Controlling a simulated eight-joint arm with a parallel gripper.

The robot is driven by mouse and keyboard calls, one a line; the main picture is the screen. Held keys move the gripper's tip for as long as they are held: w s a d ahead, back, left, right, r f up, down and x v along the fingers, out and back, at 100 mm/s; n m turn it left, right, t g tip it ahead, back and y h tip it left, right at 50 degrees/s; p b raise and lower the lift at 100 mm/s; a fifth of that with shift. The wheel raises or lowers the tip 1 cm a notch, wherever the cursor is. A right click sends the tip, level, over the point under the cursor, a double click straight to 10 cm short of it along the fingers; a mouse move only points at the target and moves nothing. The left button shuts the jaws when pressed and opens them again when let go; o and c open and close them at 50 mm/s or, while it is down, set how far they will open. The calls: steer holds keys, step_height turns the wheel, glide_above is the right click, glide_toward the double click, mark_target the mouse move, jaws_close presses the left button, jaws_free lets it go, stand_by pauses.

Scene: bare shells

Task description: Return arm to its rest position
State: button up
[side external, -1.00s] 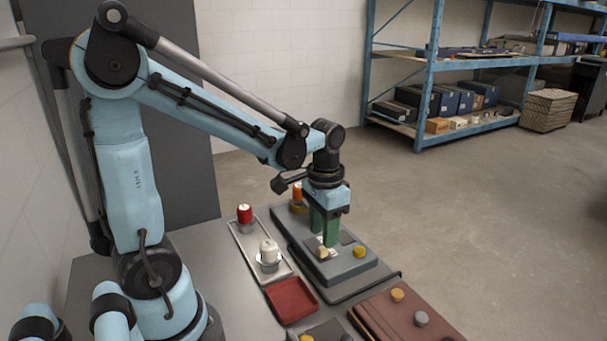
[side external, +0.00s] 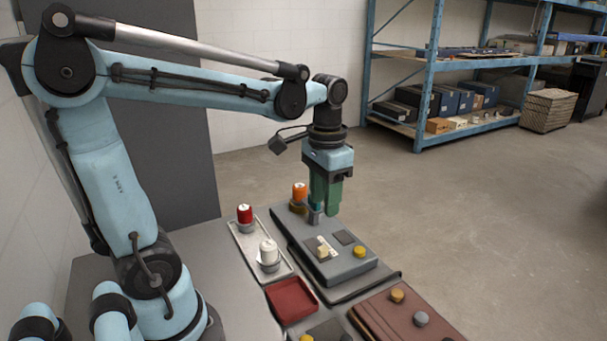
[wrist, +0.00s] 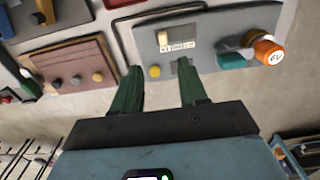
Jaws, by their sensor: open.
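My blue arm holds its wrist above the work table. My gripper (side external: 325,205) has two green fingers and hangs pointing down over the back of a grey box (side external: 352,266). In the wrist view the gripper (wrist: 160,80) shows its two fingers apart with nothing between them. The grey box carries a pale switch (side external: 322,250), a dark square and a yellow knob (side external: 359,251). An orange-topped piece (side external: 299,192) stands at its back end, and the wrist view shows this orange piece (wrist: 266,52) beside a teal part (wrist: 231,61).
A metal tray (side external: 243,247) holds a red-topped piece (side external: 244,213) and a white one (side external: 268,252). A red tray (side external: 292,300) and a brown panel with knobs (side external: 385,320) lie nearer the front. Blue shelving (side external: 430,100) stands far back. The air above the table is clear.

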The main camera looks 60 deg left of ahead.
steer(key=s+d+f+t, duration=0.2)
steer(key=d+t, duration=0.3)
steer(key=t, duration=0.2)
steer(key=shift+s+d, duration=0.2)
steer(key=shift+d, duration=0.05)
stand_by(0.8)
